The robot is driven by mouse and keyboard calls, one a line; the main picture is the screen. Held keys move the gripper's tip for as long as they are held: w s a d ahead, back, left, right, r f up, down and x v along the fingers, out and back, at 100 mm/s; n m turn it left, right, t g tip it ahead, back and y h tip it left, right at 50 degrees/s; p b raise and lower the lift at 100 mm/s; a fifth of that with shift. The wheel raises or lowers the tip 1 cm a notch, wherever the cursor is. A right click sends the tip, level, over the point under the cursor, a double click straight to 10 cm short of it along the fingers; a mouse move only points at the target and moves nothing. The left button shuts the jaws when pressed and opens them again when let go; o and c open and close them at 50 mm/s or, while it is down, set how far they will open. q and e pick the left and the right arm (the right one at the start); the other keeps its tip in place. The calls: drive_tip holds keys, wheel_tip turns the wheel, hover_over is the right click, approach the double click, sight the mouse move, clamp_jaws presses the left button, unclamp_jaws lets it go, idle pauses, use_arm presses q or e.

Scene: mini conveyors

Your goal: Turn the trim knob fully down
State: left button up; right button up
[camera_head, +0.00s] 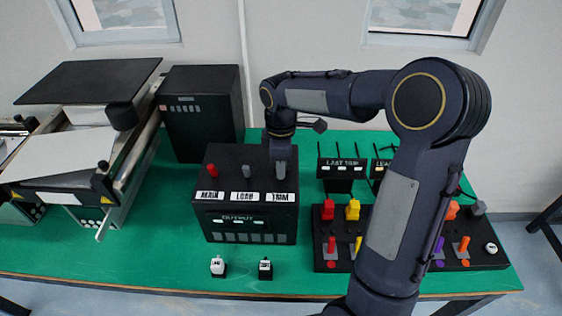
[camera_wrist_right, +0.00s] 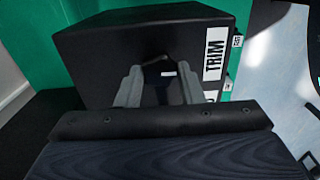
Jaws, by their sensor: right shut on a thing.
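The black control box (camera_head: 250,232) stands on the green table with the labels MAIN, LOAD and TRIM along its top front edge. The TRIM label (camera_head: 283,197) is at the right, and it also shows sideways in the right wrist view (camera_wrist_right: 215,54). My right gripper (camera_head: 280,168) reaches down from behind to the box top just behind this label. In the right wrist view my right gripper (camera_wrist_right: 158,85) is shut on the small dark trim knob (camera_wrist_right: 156,66), which is mostly hidden between the grey fingers. The knob's setting cannot be told. My left gripper is not in view.
A panel of coloured switches (camera_head: 345,225) is at the right, partly behind my arm. A tall black cabinet (camera_head: 203,112) stands behind.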

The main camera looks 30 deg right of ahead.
idle(0.4)
drive_tip(key=o, duration=1)
wheel_tip(320, 180, up, 8)
drive_tip(key=shift+f+b, duration=0.1)
drive_tip(key=shift+b, duration=0.3)
drive_tip(key=shift+s, duration=0.25)
drive_tip(key=s+a+f+m+t+y, duration=0.2)
drive_tip(key=s+m, duration=0.4)
drive_tip(key=s, duration=0.5)
drive_tip(key=s+a+f+m+t+y, duration=0.1)
drive_tip(key=s+a+m, duration=0.4)
drive_tip(key=s, duration=0.5)
drive_tip(key=f+m+t, duration=0.1)
drive_tip(key=m+t, duration=0.1)
drive_tip(key=shift+s+a+t+y, duration=0.2)
drive_tip(key=shift+s+t+y, duration=0.1)
drive_tip(key=shift+s+y, duration=0.1)
